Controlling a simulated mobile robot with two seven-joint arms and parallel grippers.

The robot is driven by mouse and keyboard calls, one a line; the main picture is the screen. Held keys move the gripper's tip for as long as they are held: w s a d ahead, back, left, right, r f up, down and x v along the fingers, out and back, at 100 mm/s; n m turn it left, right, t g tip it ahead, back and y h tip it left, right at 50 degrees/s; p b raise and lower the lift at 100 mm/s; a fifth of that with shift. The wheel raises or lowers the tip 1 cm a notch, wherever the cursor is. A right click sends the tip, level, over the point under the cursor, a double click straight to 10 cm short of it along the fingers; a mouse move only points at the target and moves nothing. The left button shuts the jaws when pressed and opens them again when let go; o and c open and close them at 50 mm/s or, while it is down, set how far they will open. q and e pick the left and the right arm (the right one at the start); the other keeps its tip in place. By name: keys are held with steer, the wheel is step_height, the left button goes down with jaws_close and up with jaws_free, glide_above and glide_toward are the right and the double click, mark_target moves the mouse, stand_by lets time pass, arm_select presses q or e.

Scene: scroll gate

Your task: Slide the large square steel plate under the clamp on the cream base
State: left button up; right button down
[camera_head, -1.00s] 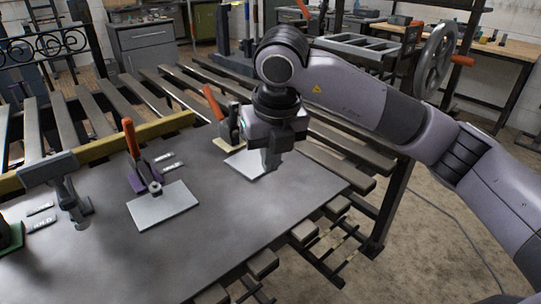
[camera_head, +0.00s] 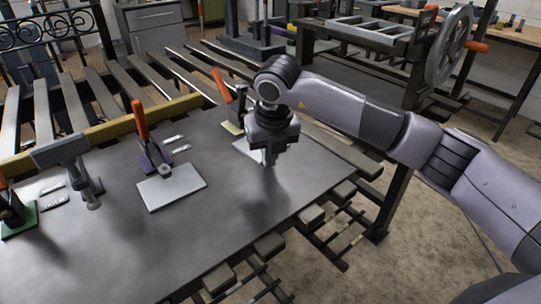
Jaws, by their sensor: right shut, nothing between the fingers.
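The steel plate (camera_head: 246,146) lies on the bench beside the cream base (camera_head: 232,128), on its near right side. Part of the plate is hidden behind my right gripper. The clamp (camera_head: 240,106) on the cream base has an orange handle that leans up and left; the gripper and arm stand close to its right. My right gripper (camera_head: 268,161) is shut and empty, pointing down at the plate's near right side. I cannot tell whether its tips touch the plate. My left gripper is not in view.
A second clamp (camera_head: 146,140) on a purple base has another plate (camera_head: 172,187) by it. A grey hammer-shaped tool (camera_head: 76,170) stands left of it. A green-based clamp (camera_head: 19,222) is at the left edge. The front of the bench top (camera_head: 185,245) is clear.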

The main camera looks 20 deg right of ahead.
steer(key=shift+w+b, duration=0.35)
steer(key=shift+w, duration=0.65)
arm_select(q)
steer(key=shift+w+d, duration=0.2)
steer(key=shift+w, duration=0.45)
arm_select(e)
steer(key=shift+s, duration=0.1)
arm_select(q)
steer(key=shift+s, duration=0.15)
arm_select(e)
steer(key=shift+s+f, duration=0.1)
